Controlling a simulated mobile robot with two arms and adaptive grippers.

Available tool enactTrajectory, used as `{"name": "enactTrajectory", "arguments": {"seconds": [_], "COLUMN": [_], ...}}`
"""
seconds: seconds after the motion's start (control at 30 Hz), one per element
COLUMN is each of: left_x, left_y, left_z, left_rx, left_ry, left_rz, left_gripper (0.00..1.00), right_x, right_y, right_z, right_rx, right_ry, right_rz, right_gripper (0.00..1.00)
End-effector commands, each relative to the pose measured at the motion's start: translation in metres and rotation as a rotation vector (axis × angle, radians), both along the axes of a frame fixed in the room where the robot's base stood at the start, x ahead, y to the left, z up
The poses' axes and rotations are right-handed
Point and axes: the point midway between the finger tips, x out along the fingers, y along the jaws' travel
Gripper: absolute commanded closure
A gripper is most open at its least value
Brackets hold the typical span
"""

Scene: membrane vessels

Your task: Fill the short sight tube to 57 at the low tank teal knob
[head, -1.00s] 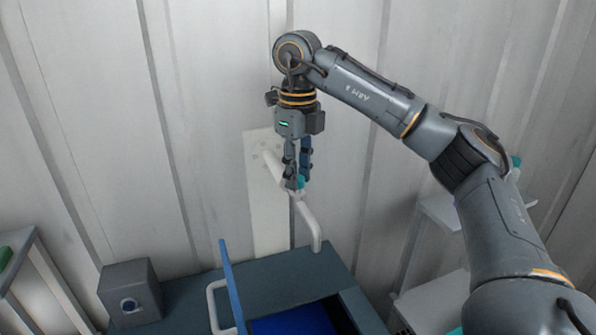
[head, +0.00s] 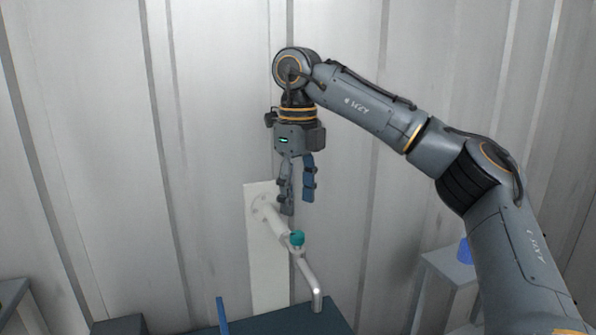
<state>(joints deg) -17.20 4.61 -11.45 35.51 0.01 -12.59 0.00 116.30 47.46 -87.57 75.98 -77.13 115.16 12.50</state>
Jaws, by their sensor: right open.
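The teal knob (head: 297,238) sits on top of a white tap with a bent spout (head: 312,275), fixed to a pale wall panel (head: 262,225). My right gripper (head: 297,205) points down above the knob. Its fingers are open and empty, apart from the knob. The sight tube cannot be made out in this view, and no level or scale shows. My left gripper is not in view.
Below the spout is a dark blue-grey counter (head: 290,320), with the upper edge of a blue panel (head: 222,315) standing at its left. A blue cup-like object (head: 465,251) stands on a pale shelf unit (head: 447,268) at the right, beside my arm.

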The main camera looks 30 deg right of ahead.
Motion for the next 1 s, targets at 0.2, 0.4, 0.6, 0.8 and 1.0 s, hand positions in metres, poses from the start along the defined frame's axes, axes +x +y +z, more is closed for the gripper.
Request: {"name": "enactTrajectory", "arguments": {"seconds": [0.2,0.4,0.6,0.8,1.0], "left_x": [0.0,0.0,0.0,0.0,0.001], "left_y": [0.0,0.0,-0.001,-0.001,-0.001], "left_z": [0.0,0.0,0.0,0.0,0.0], "left_rx": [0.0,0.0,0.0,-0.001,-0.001], "left_ry": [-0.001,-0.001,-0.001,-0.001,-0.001], "left_rz": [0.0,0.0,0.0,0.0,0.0], "left_gripper": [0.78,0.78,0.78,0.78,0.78], "right_x": [0.0,0.0,0.0,0.0,0.0], "right_y": [0.0,0.0,0.0,0.0,0.0], "right_z": [0.034,0.048,0.05,0.049,0.049], "right_rx": [-0.001,0.0,0.0,0.001,0.001], "right_ry": [-0.001,0.0,0.0,0.0,0.0], "right_rz": [-0.001,-0.001,0.0,0.0,0.0], "right_gripper": [0.5,0.5,0.5,0.5,0.5]}}
